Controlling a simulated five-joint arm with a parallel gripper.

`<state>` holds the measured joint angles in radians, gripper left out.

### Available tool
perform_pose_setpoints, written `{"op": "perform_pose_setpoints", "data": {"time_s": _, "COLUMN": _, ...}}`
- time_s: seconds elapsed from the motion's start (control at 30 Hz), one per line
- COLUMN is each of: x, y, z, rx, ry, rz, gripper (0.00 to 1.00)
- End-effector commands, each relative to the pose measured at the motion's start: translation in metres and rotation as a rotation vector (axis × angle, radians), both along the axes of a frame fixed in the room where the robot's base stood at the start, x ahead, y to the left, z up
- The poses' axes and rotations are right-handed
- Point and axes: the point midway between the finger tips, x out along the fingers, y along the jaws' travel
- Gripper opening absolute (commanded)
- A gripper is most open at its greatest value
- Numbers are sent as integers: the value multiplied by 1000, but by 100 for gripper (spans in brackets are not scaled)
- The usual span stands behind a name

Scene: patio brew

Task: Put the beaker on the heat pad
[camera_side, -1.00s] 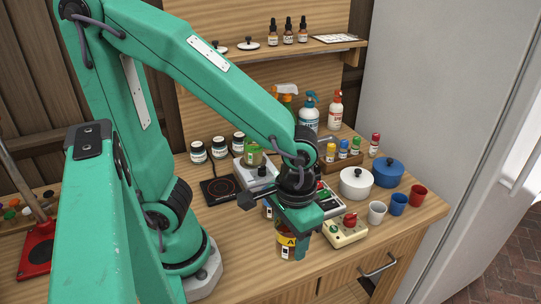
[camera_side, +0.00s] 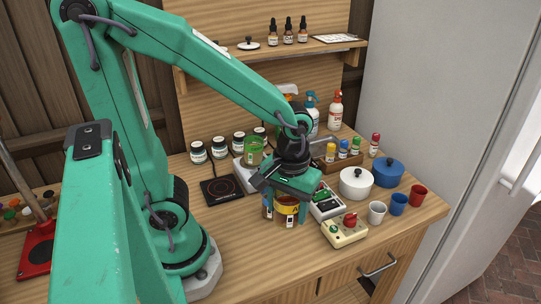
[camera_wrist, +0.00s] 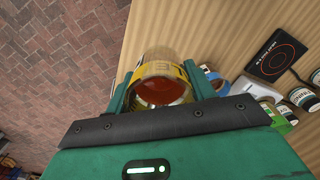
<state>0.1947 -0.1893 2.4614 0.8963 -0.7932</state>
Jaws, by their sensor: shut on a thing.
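My gripper (camera_side: 285,208) is shut on a beaker (camera_side: 287,210) with a yellow band, its fingers at the beaker's sides. In the wrist view the beaker (camera_wrist: 162,82) shows reddish-brown contents between the fingers (camera_wrist: 160,88). I cannot tell whether its base touches the bench. The heat pad (camera_side: 221,191), a flat black square with a red ring, lies to the left of and behind the held beaker. It also shows at the upper right of the wrist view (camera_wrist: 277,52). Its top is bare.
A green-banded beaker (camera_side: 254,153) stands on a pale device behind my gripper. A cream box with a red knob (camera_side: 345,230), a white pot (camera_side: 356,183), a blue pot (camera_side: 388,172) and small cups stand to the right. Dark-lidded jars (camera_side: 219,148) line the back. The bench front-left is clear.

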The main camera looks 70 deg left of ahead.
Motion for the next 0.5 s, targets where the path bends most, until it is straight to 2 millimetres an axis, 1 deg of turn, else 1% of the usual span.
{"op": "perform_pose_setpoints", "data": {"time_s": 0.03, "x": 2, "y": 8, "z": 1, "rx": 0, "ry": -2, "rz": 50, "gripper": 25}}
{"op": "perform_pose_setpoints", "data": {"time_s": 0.23, "x": 6, "y": 36, "z": 3, "rx": 2, "ry": -4, "rz": 234, "gripper": 25}}
{"op": "perform_pose_setpoints", "data": {"time_s": 0.5, "x": 6, "y": 74, "z": 5, "rx": 4, "ry": -6, "rz": 484, "gripper": 25}}
